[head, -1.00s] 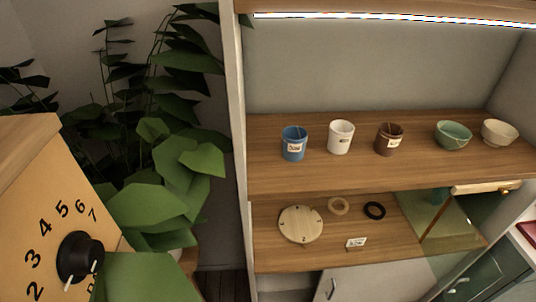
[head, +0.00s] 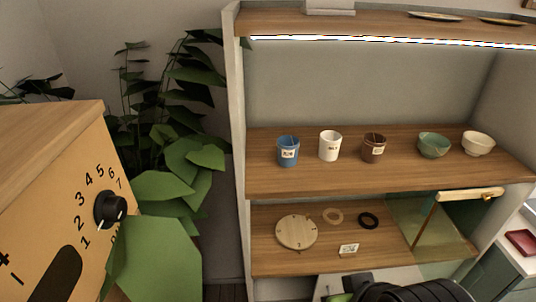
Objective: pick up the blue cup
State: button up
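The blue cup (head: 288,152) stands upright at the left end of the upper wooden shelf, with a pale label on its front. A white cup (head: 329,146) and a brown cup (head: 373,148) stand to its right, apart from it. A dark, ribbed part at the bottom edge, right of centre, looks like part of my arm. It is well below and to the right of the blue cup. My gripper's fingers do not show.
A green bowl (head: 433,146) and a cream bowl (head: 478,144) stand further right. The lower shelf holds a round wooden disc (head: 297,232), two rings and a small card (head: 348,250). A plant (head: 170,190) and a wooden cabinet with a dial (head: 110,209) fill the left.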

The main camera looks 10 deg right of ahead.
aim_at(288, 151)
jog(key=i+l+u, duration=0.15)
jog(key=u, duration=0.25)
jog(key=i+l+u, duration=0.1)
jog(key=u, duration=0.3)
jog(key=i+l+u, duration=0.1)
jog(key=l+u, duration=0.45)
jog(key=u, duration=0.25)
jog(key=i, duration=0.05)
